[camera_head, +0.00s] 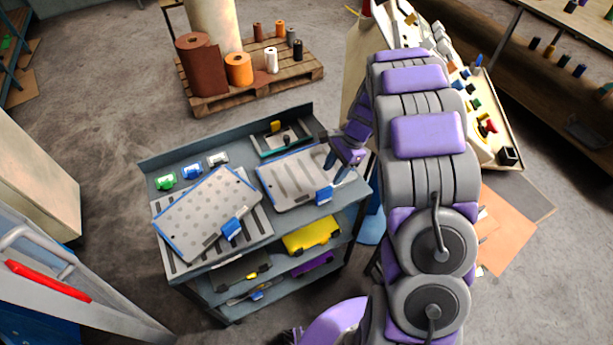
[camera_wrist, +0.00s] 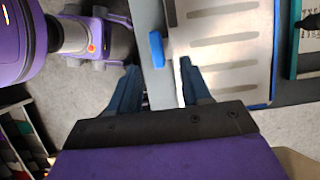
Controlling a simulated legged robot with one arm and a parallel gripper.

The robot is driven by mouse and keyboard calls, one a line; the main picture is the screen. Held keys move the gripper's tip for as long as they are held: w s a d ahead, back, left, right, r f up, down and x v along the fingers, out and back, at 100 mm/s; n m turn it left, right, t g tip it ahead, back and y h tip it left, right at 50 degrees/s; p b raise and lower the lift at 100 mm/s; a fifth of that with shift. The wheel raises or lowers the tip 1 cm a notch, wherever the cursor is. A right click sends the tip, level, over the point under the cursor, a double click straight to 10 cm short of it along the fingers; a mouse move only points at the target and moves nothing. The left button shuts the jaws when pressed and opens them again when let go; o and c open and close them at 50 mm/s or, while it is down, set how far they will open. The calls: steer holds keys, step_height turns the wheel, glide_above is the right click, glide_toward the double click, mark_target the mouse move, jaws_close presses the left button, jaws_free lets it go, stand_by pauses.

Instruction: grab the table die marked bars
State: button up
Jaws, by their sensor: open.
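The die marked with bars (camera_head: 290,180) is a pale plate with grey bars and blue edging, lying on the right half of the bench top. A blue tab (camera_head: 323,196) sits at its front right corner. In the wrist view the barred die (camera_wrist: 225,52) fills the upper right, with its blue tab (camera_wrist: 157,48) just beyond the fingertips. My gripper (camera_head: 338,172) is open and empty at the die's right end. In the wrist view my gripper (camera_wrist: 158,66) has one finger over the die's edge and the other beside the bench. Contact cannot be told.
A dotted die (camera_head: 200,210) with a blue tab (camera_head: 231,229) lies tilted over another barred plate (camera_head: 180,262) on the left. The lower shelf holds a yellow case (camera_head: 311,235).

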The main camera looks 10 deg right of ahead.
mark_target(326, 188)
steer(key=x, duration=0.3)
steer(key=shift+f+b, duration=0.3)
steer(key=shift+f, duration=0.05)
steer(key=shift+s+b+x, duration=0.2)
steer(key=shift+b+x, duration=0.55)
steer(key=shift+x, duration=1.9)
steer(key=shift+r, duration=0.1)
steer(key=shift+c, duration=0.4)
jaws_close()
